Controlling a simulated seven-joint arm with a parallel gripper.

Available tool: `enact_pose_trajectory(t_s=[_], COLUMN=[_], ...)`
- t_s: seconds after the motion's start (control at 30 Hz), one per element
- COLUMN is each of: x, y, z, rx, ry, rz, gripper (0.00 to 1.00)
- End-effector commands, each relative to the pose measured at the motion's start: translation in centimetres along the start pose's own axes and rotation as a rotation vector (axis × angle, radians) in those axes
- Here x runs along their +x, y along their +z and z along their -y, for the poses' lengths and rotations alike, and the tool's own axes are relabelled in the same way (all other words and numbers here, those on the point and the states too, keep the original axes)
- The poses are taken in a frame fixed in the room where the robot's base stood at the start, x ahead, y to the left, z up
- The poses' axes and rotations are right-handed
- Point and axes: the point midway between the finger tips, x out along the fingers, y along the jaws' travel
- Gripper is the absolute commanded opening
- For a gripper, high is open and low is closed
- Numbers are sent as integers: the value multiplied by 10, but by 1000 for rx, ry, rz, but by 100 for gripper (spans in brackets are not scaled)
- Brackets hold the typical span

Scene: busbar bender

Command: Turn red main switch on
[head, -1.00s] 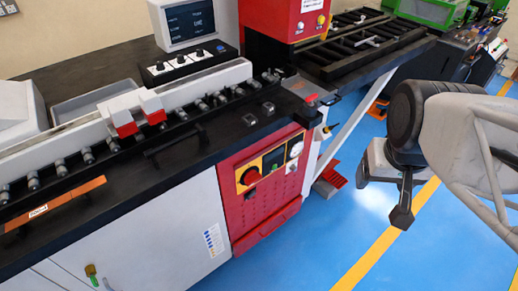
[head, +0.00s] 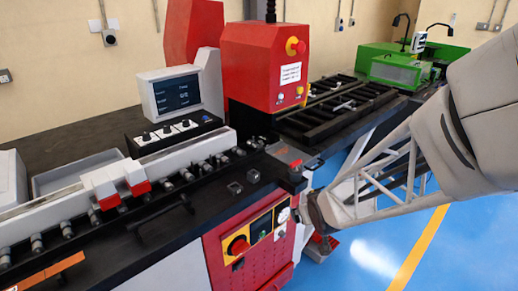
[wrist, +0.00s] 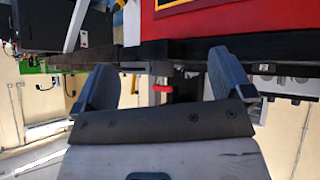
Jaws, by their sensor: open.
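The red round switch (head: 238,246) sits on a yellow plate on the red front panel (head: 222,270) of the bending machine, in the lower middle of the head view. My gripper (wrist: 163,72) is open and empty in the wrist view, with one finger at each side. In the head view my arm comes in from the right and its end is beside the right edge of the red panel, apart from the switch; the fingers cannot be made out there. The wrist view looks upside down, with part of a red panel (wrist: 235,20) at the top; the switch is not seen in it.
A small red part (wrist: 163,88) shows between my fingers in the wrist view, on the dark machine. The black bench edge (head: 180,240) overhangs the panel. A red bending head (head: 265,65) stands above with its own red knob (head: 295,46). Blue floor (head: 370,260) is free at right.

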Motion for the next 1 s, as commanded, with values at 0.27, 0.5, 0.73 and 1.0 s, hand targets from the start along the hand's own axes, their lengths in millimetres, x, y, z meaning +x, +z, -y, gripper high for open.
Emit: enact_pose_trajectory(t_s=[0.27,0.5,0.73,1.0], x=[74,121,151,166], y=[9,28,58,102], z=[40,83,126,170], rx=[-80,-120,-126,-91], ry=[-97,-203,-320,-455], rz=[-188,-358,-519,-693], gripper=[98,98,98,98])
